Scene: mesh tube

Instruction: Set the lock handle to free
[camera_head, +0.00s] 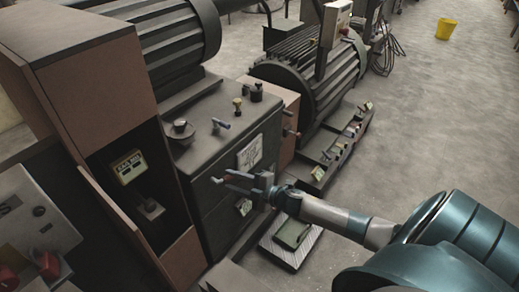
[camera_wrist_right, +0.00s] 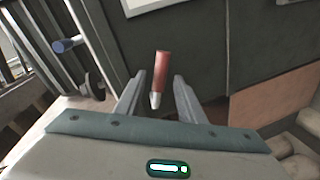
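A small red handle with a pale metal end (camera_wrist_right: 161,72) stands out from the dark front of a machine cabinet. It also shows in the head view (camera_head: 217,181) near my fingertips. I take it for the lock handle, but no label on it can be read. My right gripper (camera_head: 232,181) reaches in from the right at the cabinet front. In the right wrist view its two fingers (camera_wrist_right: 158,88) are apart, with the handle showing in the gap between them. I cannot tell whether either finger touches it. My left gripper is not in view.
The dark cabinet (camera_head: 205,165) has several small knobs on top and a pale plate (camera_head: 249,153) on its front. A ribbed motor (camera_head: 310,85) stands behind. A brown box (camera_head: 90,80) stands left. Open floor lies to the right, with a yellow bucket (camera_head: 446,29) far back.

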